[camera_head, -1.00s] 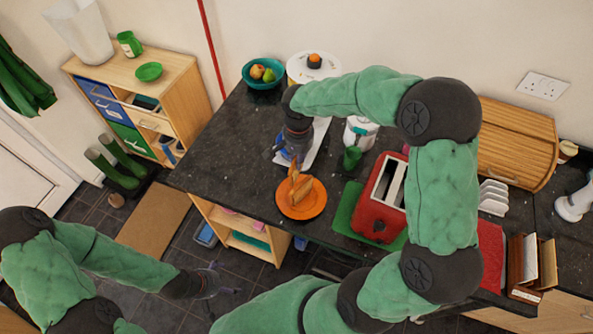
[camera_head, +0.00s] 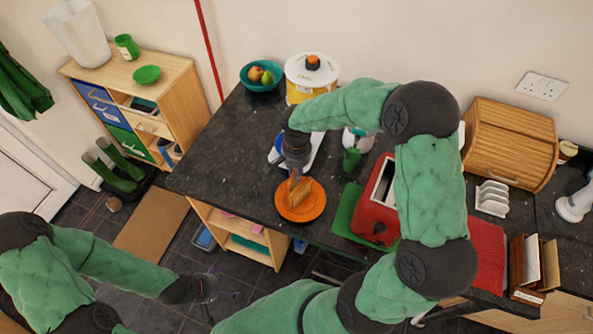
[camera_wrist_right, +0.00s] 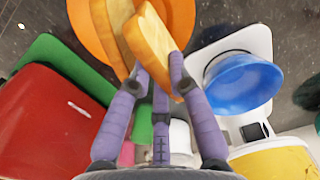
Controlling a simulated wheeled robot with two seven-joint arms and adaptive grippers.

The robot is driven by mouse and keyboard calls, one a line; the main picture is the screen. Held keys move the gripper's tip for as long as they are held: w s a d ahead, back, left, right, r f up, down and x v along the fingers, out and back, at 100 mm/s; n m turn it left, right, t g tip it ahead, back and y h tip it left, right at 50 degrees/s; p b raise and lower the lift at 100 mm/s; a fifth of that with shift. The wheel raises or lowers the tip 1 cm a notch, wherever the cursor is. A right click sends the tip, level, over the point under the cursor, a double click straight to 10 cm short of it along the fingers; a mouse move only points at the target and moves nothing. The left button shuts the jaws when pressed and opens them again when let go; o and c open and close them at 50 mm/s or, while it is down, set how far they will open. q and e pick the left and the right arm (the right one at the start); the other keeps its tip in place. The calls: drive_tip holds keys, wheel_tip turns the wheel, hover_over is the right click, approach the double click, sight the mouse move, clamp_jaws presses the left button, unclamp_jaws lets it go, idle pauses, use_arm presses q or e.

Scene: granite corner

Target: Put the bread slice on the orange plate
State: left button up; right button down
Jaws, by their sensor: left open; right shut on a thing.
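The orange plate (camera_head: 285,207) lies near the front edge of the dark counter. My right gripper (camera_head: 297,176) points down over it, shut on a bread slice (camera_head: 301,190). In the right wrist view, the gripper's purple fingers (camera_wrist_right: 157,75) close around the tan slice (camera_wrist_right: 152,48). A second slice-like bread piece (camera_wrist_right: 117,28) shows beside it against the orange plate (camera_wrist_right: 182,15). I cannot tell whether the held slice touches the plate. My left gripper (camera_head: 210,287) is open and empty, low over the floor at the left, away from the counter.
A red toaster (camera_head: 374,216) on a green board (camera_head: 347,218) stands right of the plate. A green cup (camera_head: 351,161) and a white scale with a blue bowl (camera_wrist_right: 243,82) are behind it. A fruit bowl (camera_head: 263,76) and white-lidded pot (camera_head: 312,68) stand further back. Counter left of the plate is clear.

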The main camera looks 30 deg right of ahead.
drive_tip(key=shift+f, duration=0.25)
drive_tip(key=c, duration=1.4)
unclamp_jaws()
drive_tip(key=shift+c, duration=0.2)
drive_tip(key=shift+r, duration=0.1)
drive_tip(key=shift+r+p, duration=0.55)
drive_tip(key=shift+r, duration=0.1)
wheel_tip(320, 180, up, 12)
drive_tip(key=shift+p, duration=0.35)
drive_tip(key=shift+f, duration=0.15)
